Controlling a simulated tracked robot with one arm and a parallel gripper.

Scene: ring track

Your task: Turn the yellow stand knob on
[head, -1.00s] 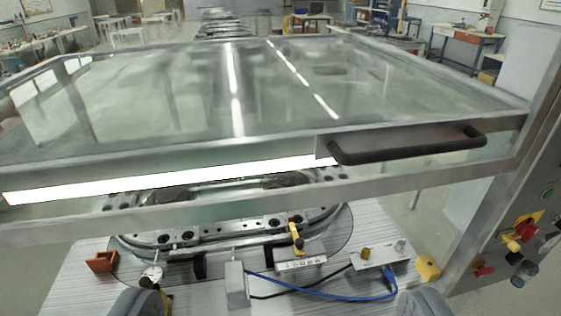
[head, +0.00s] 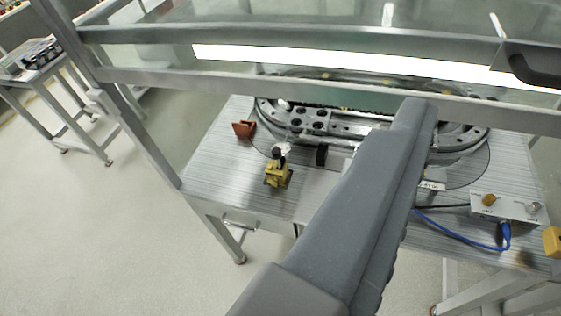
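A small yellow stand (head: 278,175) is at the front left of the striped table in the head view. A dark knob (head: 278,154) sits on its top. I cannot tell the knob's setting. A large grey finger-like part of my gripper (head: 412,118) reaches from the bottom middle up and right over the table. It is to the right of the stand and clear of it in the picture. I see only this one grey part and no second finger apart from it. Nothing shows held. The part hides the table's front middle.
An oval metal track (head: 310,122) lies on the table (head: 215,160). A metal frame with glass (head: 300,85) spans above it. A red-brown block (head: 244,128) is left of the stand. A white box (head: 505,207) with a blue cable stands right. Free floor is left.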

